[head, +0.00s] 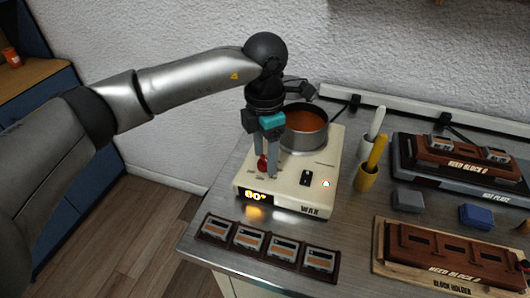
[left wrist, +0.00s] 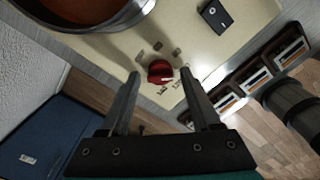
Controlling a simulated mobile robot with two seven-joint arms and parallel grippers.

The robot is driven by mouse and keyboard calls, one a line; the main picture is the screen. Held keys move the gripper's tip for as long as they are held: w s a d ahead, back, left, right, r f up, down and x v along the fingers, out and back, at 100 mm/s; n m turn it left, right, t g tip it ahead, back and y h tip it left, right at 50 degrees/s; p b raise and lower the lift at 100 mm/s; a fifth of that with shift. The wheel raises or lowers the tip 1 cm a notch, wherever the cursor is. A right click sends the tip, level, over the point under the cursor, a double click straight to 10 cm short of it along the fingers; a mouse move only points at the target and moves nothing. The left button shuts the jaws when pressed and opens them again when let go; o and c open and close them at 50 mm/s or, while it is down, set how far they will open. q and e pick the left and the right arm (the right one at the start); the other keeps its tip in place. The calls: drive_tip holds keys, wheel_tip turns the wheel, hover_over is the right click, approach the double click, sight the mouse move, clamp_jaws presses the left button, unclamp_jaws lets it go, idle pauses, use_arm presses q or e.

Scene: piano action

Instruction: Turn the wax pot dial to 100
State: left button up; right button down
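The cream wax pot base (head: 312,165) stands on the metal bench, with a steel pot (head: 304,138) of orange-brown wax on top. Its lit front display (head: 256,196) appears to read 60°. The red dial (head: 262,163) is on the left of the base top; in the left wrist view the dial (left wrist: 160,71) has small markings around it. My left gripper (head: 267,172) points down over the dial. In the left wrist view its two fingers (left wrist: 160,76) are spread on either side of the dial, with visible gaps. My right gripper is not seen.
A dark rocker switch (head: 306,179) is right of the dial. A wall is behind.

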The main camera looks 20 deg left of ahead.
sight(265, 159)
use_arm(q)
drive_tip(key=shift+o, duration=0.3)
wheel_tip(265, 159, up, 15)
drive_tip(key=p, duration=0.1)
drive_tip(key=shift+p, duration=0.4)
drive_tip(key=shift+r, duration=0.1)
